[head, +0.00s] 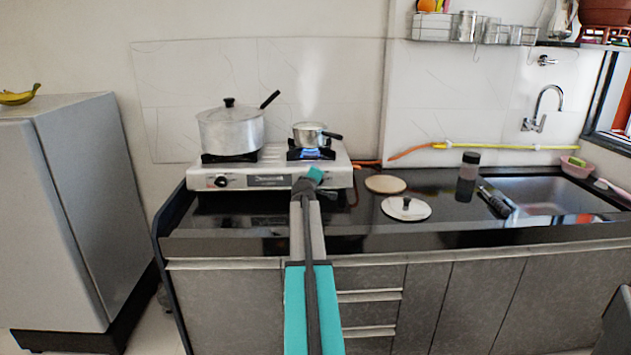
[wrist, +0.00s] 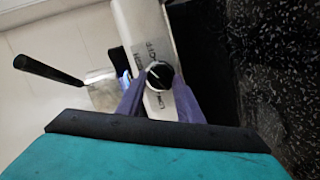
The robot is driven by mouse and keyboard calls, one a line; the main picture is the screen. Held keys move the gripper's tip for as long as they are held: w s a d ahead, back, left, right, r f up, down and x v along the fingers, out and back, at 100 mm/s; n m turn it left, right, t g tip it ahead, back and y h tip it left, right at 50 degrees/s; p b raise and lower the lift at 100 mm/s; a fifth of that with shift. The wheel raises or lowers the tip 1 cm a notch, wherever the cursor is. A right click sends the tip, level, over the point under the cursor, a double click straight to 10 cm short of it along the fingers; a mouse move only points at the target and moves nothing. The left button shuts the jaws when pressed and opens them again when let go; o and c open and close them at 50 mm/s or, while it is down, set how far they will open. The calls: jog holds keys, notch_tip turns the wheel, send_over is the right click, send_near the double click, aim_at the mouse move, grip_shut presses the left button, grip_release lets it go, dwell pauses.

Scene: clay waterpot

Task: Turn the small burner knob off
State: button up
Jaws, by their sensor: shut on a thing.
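The small burner knob (wrist: 160,75) is black with a white pointer line. It sits on the pale front panel of the stove (head: 265,181) and shows between my two purple fingers in the wrist view. My gripper (wrist: 157,88) is shut on this knob. In the head view my gripper (head: 305,186) is at the right part of the stove's front, and my arm hides the knob there. A blue flame (head: 311,154) burns on the right burner, under a small steel pot (head: 309,135) with a dark handle. Steam rises above it.
A large lidded pot (head: 230,131) stands on the left burner. The left knob (head: 221,182) is uncovered. A round wooden board (head: 385,184), a pale lid (head: 406,208) and a dark bottle (head: 467,177) are on the black counter to the right. A grey fridge (head: 75,210) stands left.

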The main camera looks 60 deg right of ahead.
jog(key=m, duration=0.2)
jog(key=m+y+p, duration=0.1)
jog(key=m, duration=0.2)
jog(key=shift+s+d+r+m, duration=0.1)
jog(key=shift+s+d+m, duration=0.05)
jog(key=shift+m, duration=0.15)
dwell(0.4)
jog(key=o, duration=1.1)
jog(key=shift+c, duration=0.2)
jog(key=shift+a+r, duration=0.1)
jog(key=shift+a, duration=0.1)
jog(key=v, duration=1.3)
jog(key=shift+s+r, duration=0.2)
jog(key=shift+s, duration=0.15)
jog(key=shift+s, duration=0.1)
